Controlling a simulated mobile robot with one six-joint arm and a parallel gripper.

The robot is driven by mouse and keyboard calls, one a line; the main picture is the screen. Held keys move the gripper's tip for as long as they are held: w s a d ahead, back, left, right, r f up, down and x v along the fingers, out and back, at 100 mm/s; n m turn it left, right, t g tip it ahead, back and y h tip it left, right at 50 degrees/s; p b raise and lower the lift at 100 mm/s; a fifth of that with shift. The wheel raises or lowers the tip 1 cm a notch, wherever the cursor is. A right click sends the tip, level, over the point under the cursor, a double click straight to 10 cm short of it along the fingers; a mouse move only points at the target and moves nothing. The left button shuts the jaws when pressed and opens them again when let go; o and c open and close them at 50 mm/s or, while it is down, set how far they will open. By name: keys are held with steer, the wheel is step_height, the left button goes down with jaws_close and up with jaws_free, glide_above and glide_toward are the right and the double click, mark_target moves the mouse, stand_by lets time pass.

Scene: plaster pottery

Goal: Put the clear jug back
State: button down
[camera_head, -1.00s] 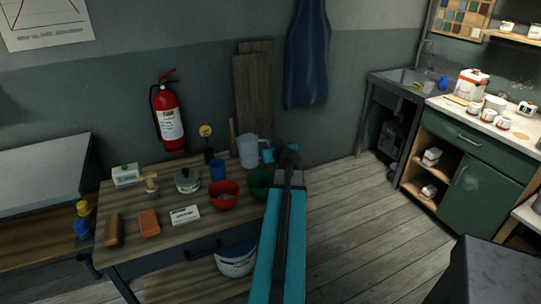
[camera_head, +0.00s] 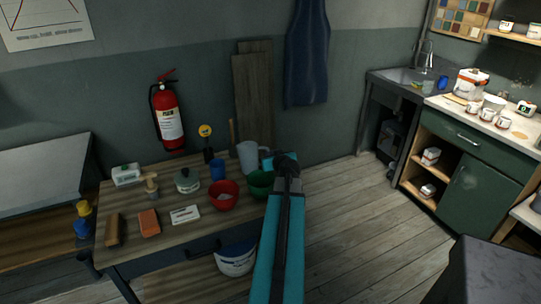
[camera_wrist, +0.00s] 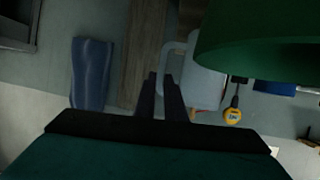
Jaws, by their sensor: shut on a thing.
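The clear jug (camera_head: 248,157) is a pale, see-through jug with a handle, upright at the back right of the wooden table (camera_head: 185,240). My gripper (camera_head: 268,158) is at its right side, partly hidden by my arm. In the wrist view the jug (camera_wrist: 200,85) is right of my gripper's fingers (camera_wrist: 160,80), with its handle near the fingertips. My gripper is shut on the jug. Whether the jug's base touches the table I cannot tell.
A green bowl (camera_head: 260,180) and a red bowl (camera_head: 223,192) stand in front of the jug. A blue cup (camera_head: 218,169) is left of it. Wooden boards (camera_head: 254,95) lean on the wall.

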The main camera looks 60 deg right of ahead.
steer(key=shift+f, duration=0.1)
steer(key=c, duration=1.8)
jaws_free()
